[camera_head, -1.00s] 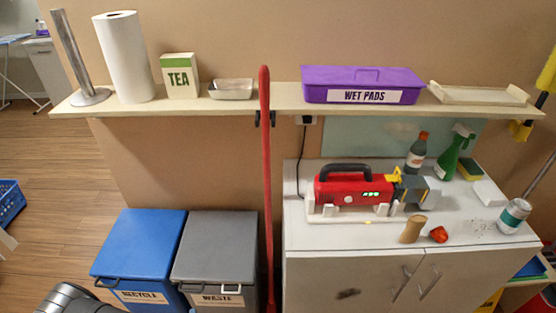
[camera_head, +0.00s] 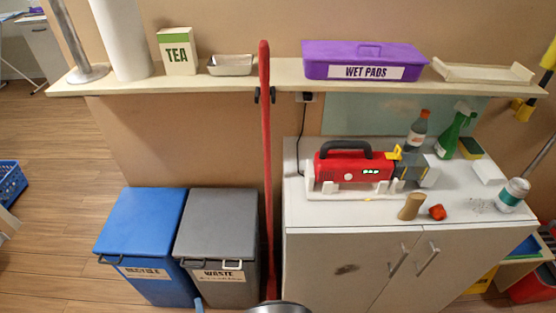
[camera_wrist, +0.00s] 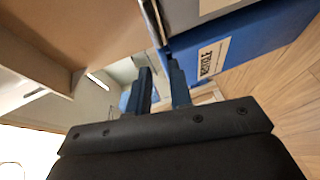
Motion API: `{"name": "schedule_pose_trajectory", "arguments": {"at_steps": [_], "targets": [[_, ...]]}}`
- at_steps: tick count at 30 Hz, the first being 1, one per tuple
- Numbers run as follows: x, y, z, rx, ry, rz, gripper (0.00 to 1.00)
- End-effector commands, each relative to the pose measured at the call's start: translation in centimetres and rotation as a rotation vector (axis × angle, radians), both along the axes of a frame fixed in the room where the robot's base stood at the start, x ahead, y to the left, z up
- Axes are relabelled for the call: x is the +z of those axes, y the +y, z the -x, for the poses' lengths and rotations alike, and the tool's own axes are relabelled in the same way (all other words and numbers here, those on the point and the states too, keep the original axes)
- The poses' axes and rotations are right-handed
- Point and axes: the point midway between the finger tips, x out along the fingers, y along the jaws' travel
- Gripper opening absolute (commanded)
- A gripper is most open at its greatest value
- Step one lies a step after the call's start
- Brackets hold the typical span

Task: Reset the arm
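My gripper (camera_wrist: 159,72) shows in the wrist view with its two dark blue fingers apart and nothing between them. It points into free space, with the blue recycle bin (camera_wrist: 235,45) to the upper right. In the head view, a dark rounded part of my arm shows at the bottom edge, in front of the cabinet and red pole. A small blue-grey tip in front of the grey bin may be a finger of mine, but I cannot be sure.
A shelf (camera_head: 200,84) holds a tea box (camera_head: 177,52) and a purple wet pads box (camera_head: 362,60). Below stand the recycle bin (camera_head: 145,230), waste bin (camera_head: 218,225), red pole (camera_head: 265,180) and cabinet (camera_head: 335,265) with a red machine (camera_head: 350,166).

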Motion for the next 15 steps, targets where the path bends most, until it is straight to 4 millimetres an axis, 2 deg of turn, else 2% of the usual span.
{"name": "schedule_pose_trajectory", "arguments": {"at_steps": [15], "targets": [[-0.6, 1.5, -3.6, -0.004, -0.001, -0.003, 0.19]]}}
